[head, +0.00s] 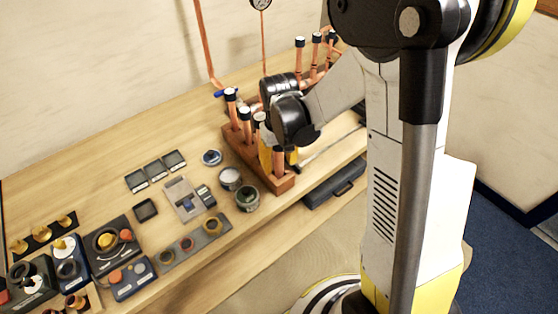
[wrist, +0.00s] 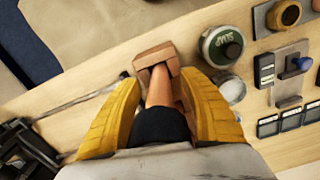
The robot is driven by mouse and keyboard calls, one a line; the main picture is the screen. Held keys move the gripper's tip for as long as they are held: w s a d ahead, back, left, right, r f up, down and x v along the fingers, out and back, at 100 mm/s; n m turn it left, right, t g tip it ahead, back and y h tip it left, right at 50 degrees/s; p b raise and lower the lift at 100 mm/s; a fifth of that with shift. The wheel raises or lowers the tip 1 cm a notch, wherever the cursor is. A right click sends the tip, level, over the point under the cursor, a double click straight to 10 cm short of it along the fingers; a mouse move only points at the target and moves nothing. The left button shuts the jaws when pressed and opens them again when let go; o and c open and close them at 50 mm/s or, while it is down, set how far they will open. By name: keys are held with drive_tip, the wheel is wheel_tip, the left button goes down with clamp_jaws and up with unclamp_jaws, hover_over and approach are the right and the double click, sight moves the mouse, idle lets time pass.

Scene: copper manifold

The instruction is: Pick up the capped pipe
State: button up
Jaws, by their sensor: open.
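Several copper pipes with black caps stand upright in a wooden rack (head: 283,183) on the bench. My gripper (head: 278,156) is over the rack's near end with its yellow fingers pointing down. One capped pipe (head: 279,163) stands there between the fingers. In the wrist view my gripper (wrist: 160,84) is open, one finger on each side of this capped pipe (wrist: 160,92). Its black cap is nearest the camera, and its lower end is at the wooden rack (wrist: 154,55). I cannot tell whether either finger touches it.
Other capped pipes (head: 231,108) stand farther along the rack, close to my wrist. Open tins (head: 246,199) stand just left of the rack; a green tin (wrist: 222,45) is near one finger. Trays and small parts cover the bench's left. More pipes (head: 299,58) stand behind.

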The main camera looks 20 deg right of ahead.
drive_tip(key=shift+c, duration=0.6)
clamp_jaws()
drive_tip(key=shift+r, duration=0.1)
